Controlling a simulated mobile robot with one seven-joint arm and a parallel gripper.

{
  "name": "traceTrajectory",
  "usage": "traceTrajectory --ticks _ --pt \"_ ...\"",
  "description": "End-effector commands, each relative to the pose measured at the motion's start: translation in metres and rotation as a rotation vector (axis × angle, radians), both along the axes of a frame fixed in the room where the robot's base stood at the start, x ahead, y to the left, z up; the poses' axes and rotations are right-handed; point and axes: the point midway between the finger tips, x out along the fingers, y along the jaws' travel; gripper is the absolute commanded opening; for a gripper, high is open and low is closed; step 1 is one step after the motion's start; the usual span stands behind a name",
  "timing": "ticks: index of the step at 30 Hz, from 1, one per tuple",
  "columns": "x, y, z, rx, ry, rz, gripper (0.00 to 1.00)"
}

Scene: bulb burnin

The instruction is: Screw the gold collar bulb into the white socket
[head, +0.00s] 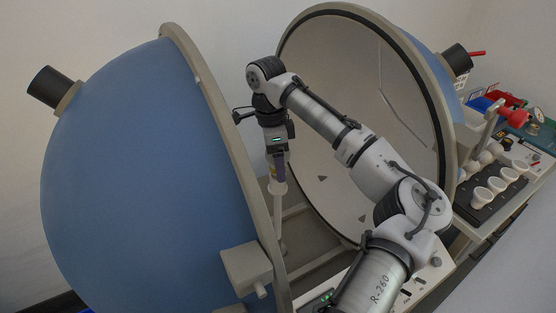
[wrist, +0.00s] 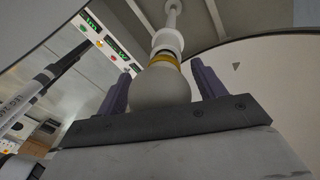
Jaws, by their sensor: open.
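The white socket (head: 278,187) tops a thin upright post between the two sphere halves in the head view. It also shows in the wrist view (wrist: 167,41). The gold collar bulb (wrist: 160,88) has a round white globe and a gold band facing the socket mouth. Bulb and socket look in line, with a thin dark band between collar and socket; I cannot tell how deep the base sits. My gripper (wrist: 160,68) is open, one purple finger on each side of the globe, with visible gaps. In the head view my gripper (head: 278,166) points down over the socket and hides the bulb.
The blue sphere half (head: 140,170) stands close on the left and the open pale half (head: 335,90) behind my arm. A dark tray (head: 478,214) with several white cups or bulbs is at the right. A control panel (wrist: 107,45) with green displays shows in the wrist view.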

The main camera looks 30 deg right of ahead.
Motion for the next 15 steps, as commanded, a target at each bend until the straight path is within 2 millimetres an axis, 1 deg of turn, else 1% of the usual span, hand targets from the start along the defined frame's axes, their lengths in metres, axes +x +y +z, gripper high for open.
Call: traceTrajectory --ticks 3,15 --pt "0.0001 0.0000 0.0000 0.000 0.000 0.162 0.69" --pt "0.0008 -0.0007 -0.0004 0.001 -0.001 0.708 0.69"
